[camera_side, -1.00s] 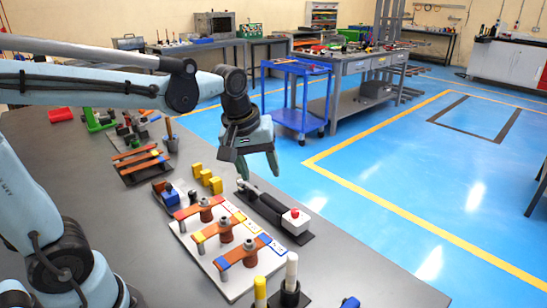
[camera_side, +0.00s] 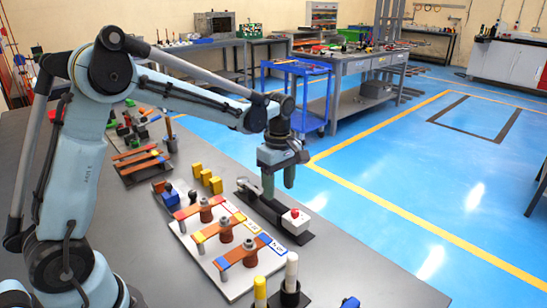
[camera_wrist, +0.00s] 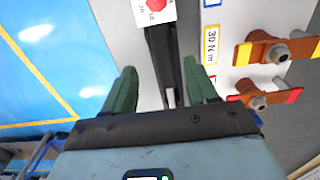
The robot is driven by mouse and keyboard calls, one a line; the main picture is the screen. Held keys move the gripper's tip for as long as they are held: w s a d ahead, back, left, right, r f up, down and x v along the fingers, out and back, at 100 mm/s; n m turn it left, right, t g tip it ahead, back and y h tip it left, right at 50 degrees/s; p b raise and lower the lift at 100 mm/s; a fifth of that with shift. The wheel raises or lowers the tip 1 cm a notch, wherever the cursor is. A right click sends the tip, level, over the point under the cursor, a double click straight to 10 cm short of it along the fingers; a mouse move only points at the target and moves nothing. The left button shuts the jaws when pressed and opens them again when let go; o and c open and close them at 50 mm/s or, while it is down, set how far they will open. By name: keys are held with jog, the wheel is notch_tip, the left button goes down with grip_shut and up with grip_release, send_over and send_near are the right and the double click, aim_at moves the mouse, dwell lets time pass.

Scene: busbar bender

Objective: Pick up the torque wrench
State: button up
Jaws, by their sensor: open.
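The torque wrench (camera_side: 266,207) is a long dark bar lying on a black holder at the right edge of the table, with a silver head at its far end. It also shows in the wrist view as a dark bar (camera_wrist: 163,45), running between my fingers. My gripper (camera_side: 279,187) is open and points down above the far part of the wrench. In the wrist view my gripper (camera_wrist: 160,68) has one green finger on each side of the bar, with gaps between. Its height above the wrench is hard to tell.
A white block with a red top (camera_side: 295,221) stands at the wrench's near end. A white board (camera_side: 187,241) with copper busbars lies beside it. Yellow blocks (camera_side: 206,178) stand to the left.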

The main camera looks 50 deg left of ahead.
aim_at(278, 203)
jog(key=shift+s+d+f, duration=0.1)
jog(key=shift+f, duration=1.65)
jog(key=shift+s+f, duration=0.1)
jog(key=shift+f, duration=1.65)
grip_shut()
